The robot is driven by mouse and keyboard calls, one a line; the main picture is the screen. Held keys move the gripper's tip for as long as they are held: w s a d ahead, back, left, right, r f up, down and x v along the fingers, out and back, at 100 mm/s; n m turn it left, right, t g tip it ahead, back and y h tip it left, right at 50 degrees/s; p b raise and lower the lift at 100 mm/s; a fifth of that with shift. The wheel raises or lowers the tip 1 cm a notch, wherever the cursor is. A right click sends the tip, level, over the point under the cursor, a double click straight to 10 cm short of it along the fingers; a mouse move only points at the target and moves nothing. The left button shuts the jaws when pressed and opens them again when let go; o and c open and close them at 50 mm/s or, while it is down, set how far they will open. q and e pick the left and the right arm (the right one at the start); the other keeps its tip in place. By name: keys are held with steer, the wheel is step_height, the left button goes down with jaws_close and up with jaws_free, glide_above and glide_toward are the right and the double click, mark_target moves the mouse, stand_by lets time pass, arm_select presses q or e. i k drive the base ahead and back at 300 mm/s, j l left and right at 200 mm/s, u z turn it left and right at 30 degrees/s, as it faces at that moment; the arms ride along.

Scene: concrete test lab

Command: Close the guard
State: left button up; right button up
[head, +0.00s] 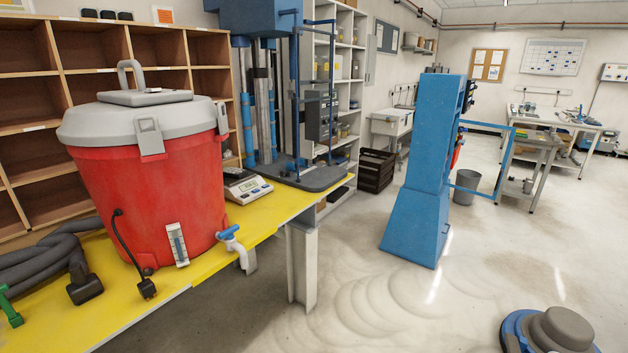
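A tall blue machine (424,170) stands on the floor right of centre. A thin blue frame (514,163) sticks out from its right side and looks like a guard swung open. The view through the frame is clear. A second blue machine, a press with columns (268,95), stands at the back left. It has an upright blue frame (333,90) at its front right, which may also be a guard; I cannot tell how far it stands open. Neither of my grippers is in view.
A yellow-topped table (110,325) fills the left front, bearing a red drum (150,195), grey hose (40,262) and scale (246,187). A blue-grey round object (562,328) is on the floor at lower right. A grey bin (466,187) stands behind the frame. Floor between is open.

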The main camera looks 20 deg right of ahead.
mark_target(455, 128)
steer(key=i+l+z, duration=0.25)
steer(key=z, duration=0.2)
steer(key=i+l+z, duration=0.1)
steer(key=i+z, duration=0.75)
steer(key=i+j+z, duration=0.2)
steer(key=i+z, duration=0.2)
